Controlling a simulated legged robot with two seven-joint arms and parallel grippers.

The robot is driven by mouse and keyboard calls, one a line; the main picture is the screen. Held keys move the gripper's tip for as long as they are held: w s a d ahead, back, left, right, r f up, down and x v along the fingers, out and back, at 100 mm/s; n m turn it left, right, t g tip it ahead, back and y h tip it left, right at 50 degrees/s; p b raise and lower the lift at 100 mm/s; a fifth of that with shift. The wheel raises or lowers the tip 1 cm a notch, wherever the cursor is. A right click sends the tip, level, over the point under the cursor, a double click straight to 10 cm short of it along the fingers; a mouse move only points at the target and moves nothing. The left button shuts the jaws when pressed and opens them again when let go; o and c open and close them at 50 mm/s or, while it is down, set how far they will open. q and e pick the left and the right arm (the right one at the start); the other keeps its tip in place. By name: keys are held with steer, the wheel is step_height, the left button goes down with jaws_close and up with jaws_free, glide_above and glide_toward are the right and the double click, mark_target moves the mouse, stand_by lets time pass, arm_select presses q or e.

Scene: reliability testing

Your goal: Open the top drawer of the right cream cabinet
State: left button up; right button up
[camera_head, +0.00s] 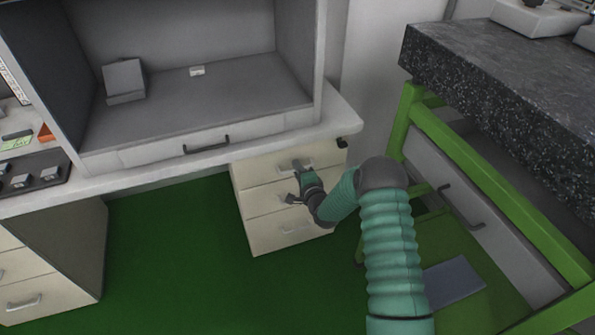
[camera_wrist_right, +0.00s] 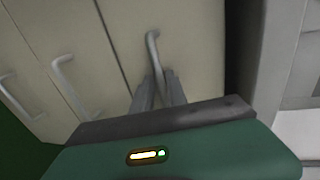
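The right cream cabinet (camera_head: 262,217) stands under the bench in the head view, with three drawers. Its top drawer (camera_head: 255,172) looks flush with the cabinet. The top drawer's handle (camera_wrist_right: 152,45) is a grey bar in the right wrist view. My right gripper (camera_head: 299,172) is at this handle; in the wrist view its fingers (camera_wrist_right: 160,88) lie close on both sides of the bar and look shut on it. The gripper hides part of the handle in the head view. My left gripper is not in view.
A second cream cabinet (camera_head: 52,262) stands at the left. The white bench top (camera_head: 180,165) overhangs the drawers. A green-framed table (camera_head: 470,165) with a dark stone top (camera_head: 500,75) stands close on the right. Green floor (camera_head: 170,260) is clear between the cabinets.

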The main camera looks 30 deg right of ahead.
steer(key=shift+c, duration=0.4)
jaws_close()
steer(key=shift+s+f, duration=0.15)
stand_by(0.8)
